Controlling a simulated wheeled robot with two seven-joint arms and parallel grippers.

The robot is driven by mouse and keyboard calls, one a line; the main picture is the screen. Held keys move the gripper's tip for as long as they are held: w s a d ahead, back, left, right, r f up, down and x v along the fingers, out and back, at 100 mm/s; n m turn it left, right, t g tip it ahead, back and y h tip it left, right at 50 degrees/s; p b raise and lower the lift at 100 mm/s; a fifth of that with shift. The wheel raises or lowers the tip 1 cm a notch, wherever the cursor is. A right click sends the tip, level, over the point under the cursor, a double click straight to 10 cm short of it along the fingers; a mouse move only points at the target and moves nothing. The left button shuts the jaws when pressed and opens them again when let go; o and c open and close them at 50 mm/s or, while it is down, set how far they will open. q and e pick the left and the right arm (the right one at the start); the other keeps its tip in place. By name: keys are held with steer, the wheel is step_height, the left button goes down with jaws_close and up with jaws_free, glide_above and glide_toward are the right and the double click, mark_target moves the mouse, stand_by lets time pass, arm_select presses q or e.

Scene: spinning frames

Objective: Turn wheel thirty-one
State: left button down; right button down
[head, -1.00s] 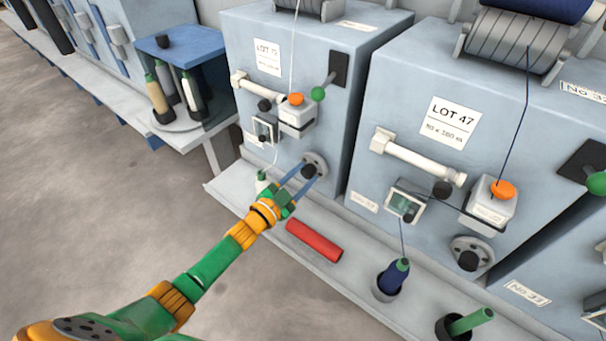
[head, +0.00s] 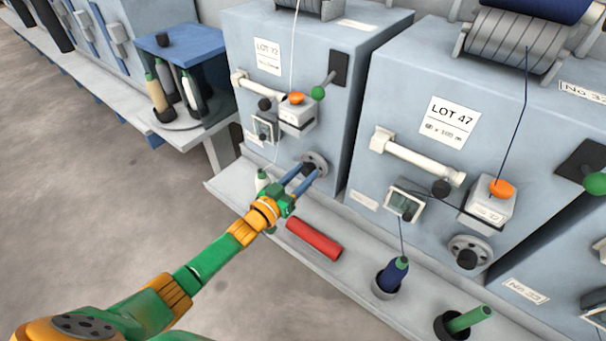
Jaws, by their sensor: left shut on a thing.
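The wheel (head: 321,158) is a small grey disc with holes and a dark knob, low on the front of the pale blue LOT 72 unit (head: 282,82). My left gripper (head: 309,175) reaches in from the lower left, its blue fingers shut on the dark knob of this wheel. The fingers partly hide the knob. The number plate of this unit (head: 252,139) is too small to read. My right gripper is not in view.
A red tube (head: 314,240) lies on the ledge below my left gripper. A pale bobbin (head: 262,180) stands just left of it. The LOT 47 unit (head: 433,165) stands to the right with its own wheel (head: 470,251), a navy bobbin (head: 391,276) and a green tube (head: 470,319).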

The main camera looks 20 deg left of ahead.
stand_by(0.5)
arm_select(q)
steer(key=shift+c, duration=2)
jaws_free()
steer(key=p+v, duration=0.2)
steer(key=v, duration=0.5)
